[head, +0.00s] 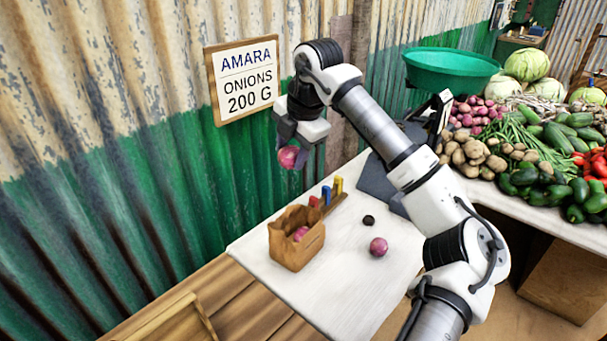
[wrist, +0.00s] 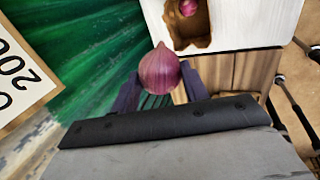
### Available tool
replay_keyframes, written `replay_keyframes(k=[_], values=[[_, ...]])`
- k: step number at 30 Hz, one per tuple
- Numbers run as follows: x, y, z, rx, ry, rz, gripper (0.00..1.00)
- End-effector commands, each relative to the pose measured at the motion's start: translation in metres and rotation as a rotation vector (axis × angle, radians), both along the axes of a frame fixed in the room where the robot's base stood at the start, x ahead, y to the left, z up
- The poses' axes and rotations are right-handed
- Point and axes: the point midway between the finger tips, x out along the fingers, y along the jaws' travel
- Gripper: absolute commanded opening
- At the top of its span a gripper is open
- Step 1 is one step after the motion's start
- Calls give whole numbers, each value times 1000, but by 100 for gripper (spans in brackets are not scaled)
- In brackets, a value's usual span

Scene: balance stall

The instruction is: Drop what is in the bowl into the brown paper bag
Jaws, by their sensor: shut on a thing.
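My gripper (head: 291,151) is shut on a red onion (head: 289,157) and holds it in the air, up and left of the table, near the sign. The same onion shows between the fingers in the wrist view (wrist: 159,72). The brown paper bag (head: 288,252) stands open on the white table below, apart from the gripper. A red onion (head: 300,233) shows inside it. In the wrist view the bag (wrist: 194,43) is at the top. The green bowl (head: 452,72) is raised at the back right; the visible part of its inside looks bare.
Another red onion (head: 378,246) and a small black disc (head: 368,220) lie on the white table (head: 350,285). A wooden rack with coloured pieces (head: 335,193) stands behind the bag. A sign (head: 243,78) reading "AMARA ONIONS 200 G" hangs on the corrugated wall. Vegetables (head: 545,140) fill the right.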

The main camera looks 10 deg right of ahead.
Motion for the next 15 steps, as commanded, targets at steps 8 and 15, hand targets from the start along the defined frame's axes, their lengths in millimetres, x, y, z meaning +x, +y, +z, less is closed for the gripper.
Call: replay_keyframes(k=[8,15], values=[[-4,-26,-58,7,-13,-67,20],[-4,-27,-73,7,-16,-73,20]])
